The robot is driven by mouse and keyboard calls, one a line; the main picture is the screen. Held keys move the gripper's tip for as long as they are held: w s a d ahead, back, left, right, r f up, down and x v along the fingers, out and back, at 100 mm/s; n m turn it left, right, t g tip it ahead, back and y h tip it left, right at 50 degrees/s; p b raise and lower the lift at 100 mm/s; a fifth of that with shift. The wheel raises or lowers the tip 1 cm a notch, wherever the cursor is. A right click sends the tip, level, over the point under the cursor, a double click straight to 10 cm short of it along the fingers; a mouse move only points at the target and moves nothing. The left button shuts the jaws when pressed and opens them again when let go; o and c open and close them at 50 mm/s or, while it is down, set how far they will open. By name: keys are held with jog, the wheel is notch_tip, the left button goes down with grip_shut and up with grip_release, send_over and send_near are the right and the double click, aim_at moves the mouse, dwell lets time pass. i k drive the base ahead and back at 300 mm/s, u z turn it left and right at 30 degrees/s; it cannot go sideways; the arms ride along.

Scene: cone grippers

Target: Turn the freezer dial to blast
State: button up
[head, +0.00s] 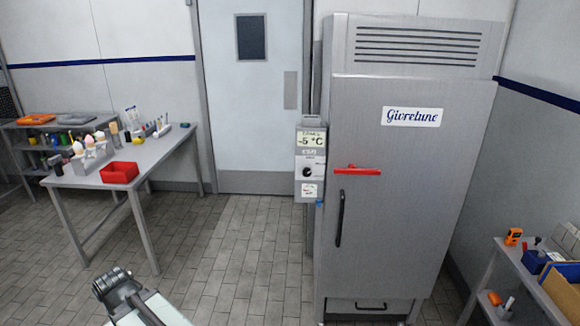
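The freezer (400,220) is a tall grey cabinet with a "Givrelune" label, right of centre. A narrow control box (305,150) is mounted at its left side. It has a display (311,139) reading about -5 °C. Below that is a small black dial (307,172) on a white plate; its pointer and markings are too small to read. A dark jointed end of my arm (115,288), perhaps my gripper, shows at the bottom left, far from the dial. I cannot make out fingers or whether it is open or shut. Nothing is seen held.
A red bar (357,171) and a black handle (339,218) are on the freezer door. A grey table (165,158) with a red tray (120,172) and cones stands left. A shelf (497,278) with tools stands right. The tiled floor (235,250) before the freezer is clear.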

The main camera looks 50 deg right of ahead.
aim_at(307, 172)
jog(key=z, duration=2.45)
jog(key=k, duration=1.3)
jog(key=u, duration=1.35)
jog(key=i, duration=1.65)
jog(key=z, duration=0.1)
